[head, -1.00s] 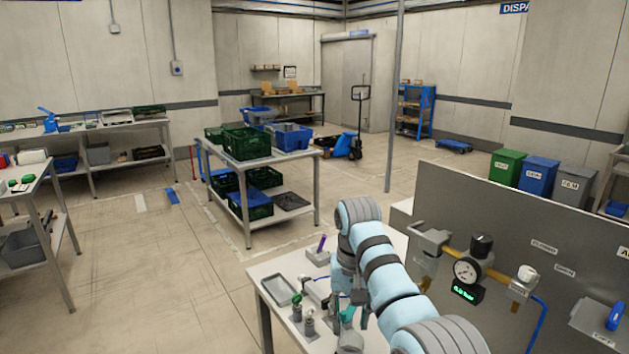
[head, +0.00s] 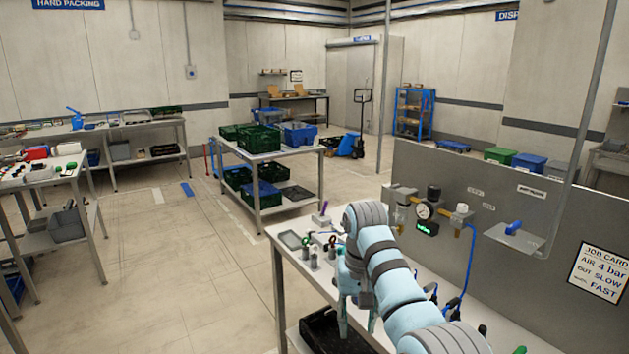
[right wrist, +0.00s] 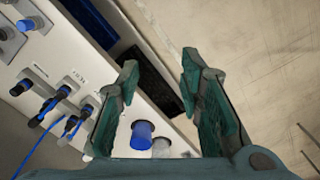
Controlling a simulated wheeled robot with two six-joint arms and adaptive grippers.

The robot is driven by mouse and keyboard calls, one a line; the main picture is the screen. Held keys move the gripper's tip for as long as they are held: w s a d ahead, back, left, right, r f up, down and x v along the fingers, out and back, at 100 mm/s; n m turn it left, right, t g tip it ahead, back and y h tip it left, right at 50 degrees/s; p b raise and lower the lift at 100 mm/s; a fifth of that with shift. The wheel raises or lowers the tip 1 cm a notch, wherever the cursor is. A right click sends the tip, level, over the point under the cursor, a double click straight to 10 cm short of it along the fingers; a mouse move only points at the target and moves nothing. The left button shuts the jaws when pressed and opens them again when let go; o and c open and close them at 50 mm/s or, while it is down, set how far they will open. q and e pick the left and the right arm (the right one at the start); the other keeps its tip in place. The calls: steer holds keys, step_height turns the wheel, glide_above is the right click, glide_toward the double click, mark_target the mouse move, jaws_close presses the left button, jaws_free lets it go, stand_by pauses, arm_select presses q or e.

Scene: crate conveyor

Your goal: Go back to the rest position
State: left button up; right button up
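My right gripper (head: 357,322) hangs fingers-down at the front edge of the workbench (head: 290,254) in the head view. In the right wrist view its two teal fingers (right wrist: 158,78) are spread wide apart. Nothing is held between them; the floor and a dark crate (right wrist: 150,82) show beyond the gap. A blue knob (right wrist: 142,135) and a pale knob beside it show between the finger bases, apart from the fingers. My left gripper is in neither view.
A grey panel (head: 560,215) with a pressure gauge (head: 424,211) and blue hose stands behind the bench. A grey tray (head: 290,239) and small fittings lie on the bench. A table with crates (head: 258,138) stands further back. Open floor (head: 160,260) lies left.

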steer(key=s+d+f, duration=0.2)
steer(key=s+f, duration=0.2)
steer(key=f, duration=0.8)
steer(key=s+d+f, duration=0.3)
steer(key=s+f, duration=0.1)
steer(key=f, duration=0.9)
steer(key=s+d+f, duration=0.2)
steer(key=s+f, duration=0.1)
steer(key=f, duration=0.9)
steer(key=s+d+f, duration=0.3)
steer(key=s+f, duration=0.4)
steer(key=s, duration=0.3)
steer(key=s+d+f, duration=0.3)
steer(key=s+f, duration=0.4)
steer(key=s, duration=0.3)
steer(key=s+d+f, duration=0.1)
steer(key=s+d, duration=0.1)
steer(key=s, duration=0.7)
steer(key=s+d+f+t, duration=0.1)
steer(key=s+d, duration=0.2)
steer(key=s, duration=0.7)
steer(key=shift+d+f+n+h, duration=0.25)
steer(key=shift+f+n+h, duration=0.15)
